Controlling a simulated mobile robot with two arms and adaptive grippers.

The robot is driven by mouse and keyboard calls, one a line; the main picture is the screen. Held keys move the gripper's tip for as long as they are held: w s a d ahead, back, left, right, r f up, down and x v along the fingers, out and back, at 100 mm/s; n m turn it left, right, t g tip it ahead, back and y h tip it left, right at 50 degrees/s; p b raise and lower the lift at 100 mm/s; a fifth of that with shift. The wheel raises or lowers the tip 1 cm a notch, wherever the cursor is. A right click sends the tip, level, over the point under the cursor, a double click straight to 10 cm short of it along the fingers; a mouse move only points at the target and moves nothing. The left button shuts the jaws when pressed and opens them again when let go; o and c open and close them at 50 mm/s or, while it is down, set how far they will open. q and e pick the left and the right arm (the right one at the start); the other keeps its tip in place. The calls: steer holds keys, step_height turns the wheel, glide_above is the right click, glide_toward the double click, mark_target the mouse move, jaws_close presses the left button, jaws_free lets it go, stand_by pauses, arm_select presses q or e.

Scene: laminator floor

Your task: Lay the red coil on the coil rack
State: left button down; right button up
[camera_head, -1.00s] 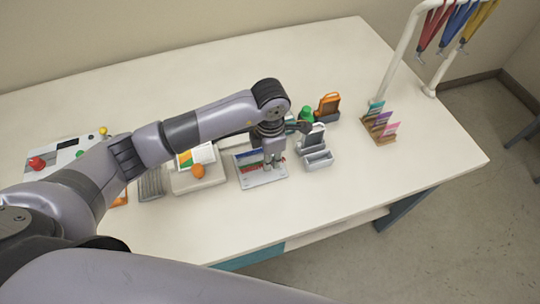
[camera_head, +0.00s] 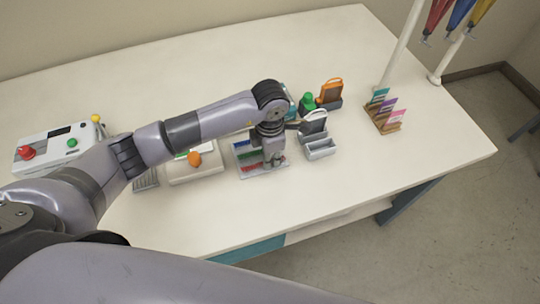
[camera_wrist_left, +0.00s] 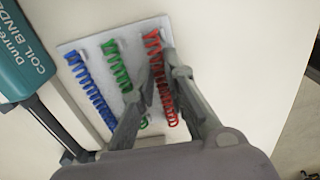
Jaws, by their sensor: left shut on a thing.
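The coil rack (camera_head: 237,148) is a pale tray on the table in the head view. It also shows in the left wrist view (camera_wrist_left: 91,45), with a blue coil (camera_wrist_left: 90,92) and a green coil (camera_wrist_left: 116,66) lying side by side on it. The red coil (camera_wrist_left: 154,45) is along the rack's right side there, lined up roughly with the others. My left gripper (camera_wrist_left: 161,72) is shut on the red coil; its fingers hide part of it. In the head view my left gripper (camera_head: 275,160) points down over the rack's right part. Whether the coil touches the rack is unclear. My right gripper is out of view.
A grey holder (camera_head: 320,149) stands close right of the rack. A card stand (camera_head: 383,121) is farther right. The front table is clear.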

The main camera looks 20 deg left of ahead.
arm_select(q)
steer(key=c, duration=1.6)
jaws_free()
steer(key=shift+o, duration=0.3)
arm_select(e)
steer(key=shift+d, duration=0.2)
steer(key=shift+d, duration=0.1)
